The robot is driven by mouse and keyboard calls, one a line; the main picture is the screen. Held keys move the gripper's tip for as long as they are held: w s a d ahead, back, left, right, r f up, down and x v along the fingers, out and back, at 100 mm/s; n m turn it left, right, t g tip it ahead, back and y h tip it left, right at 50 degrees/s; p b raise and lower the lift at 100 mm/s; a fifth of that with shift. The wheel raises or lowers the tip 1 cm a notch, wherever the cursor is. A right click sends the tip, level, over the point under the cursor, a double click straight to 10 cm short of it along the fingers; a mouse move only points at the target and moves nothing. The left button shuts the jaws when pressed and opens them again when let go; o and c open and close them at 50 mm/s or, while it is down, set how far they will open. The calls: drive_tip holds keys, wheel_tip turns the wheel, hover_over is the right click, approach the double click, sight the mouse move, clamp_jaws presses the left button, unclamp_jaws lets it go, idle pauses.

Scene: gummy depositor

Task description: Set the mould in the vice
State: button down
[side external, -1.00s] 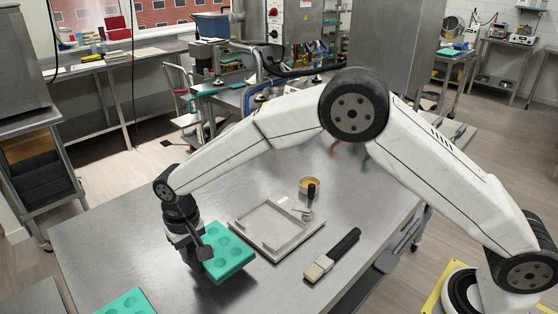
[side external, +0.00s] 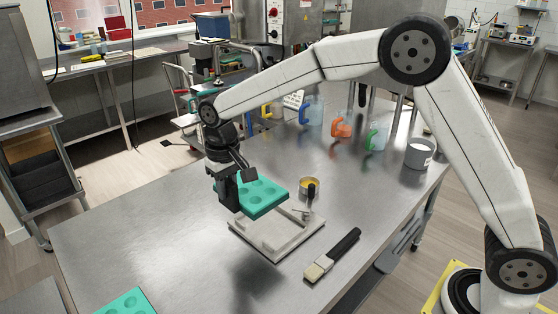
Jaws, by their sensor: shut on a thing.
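My gripper (side external: 236,186) is shut on the edge of a teal mould (side external: 264,197) with round cavities. The mould is held in the air, over the back left part of the vice. The vice (side external: 272,252) is a light grey square frame flat on the steel table, with a small clamp part at its back right corner. The mould hides the back left of the vice. A second teal mould (side external: 128,303) lies at the bottom left, cut off by the picture edge.
A brush (side external: 332,256) with a black handle lies right of the vice. A small yellow-rimmed round pot (side external: 310,187) stands behind it. The table's left part (side external: 130,225) is clear.

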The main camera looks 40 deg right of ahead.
sight(250, 190)
drive_tip(key=d, duration=0.5)
drive_tip(key=shift+s, duration=0.35)
drive_tip(key=f, duration=0.4)
drive_tip(key=shift+d+f, duration=0.1)
drive_tip(key=shift+d, duration=0.15)
drive_tip(key=shift+f, duration=0.45)
drive_tip(key=shift+f, duration=0.1)
drive_tip(key=shift+f, duration=3)
drive_tip(key=shift+f, duration=0.8)
drive_tip(key=shift+c, duration=2.2)
unclamp_jaws()
drive_tip(key=shift+r, duration=0.1)
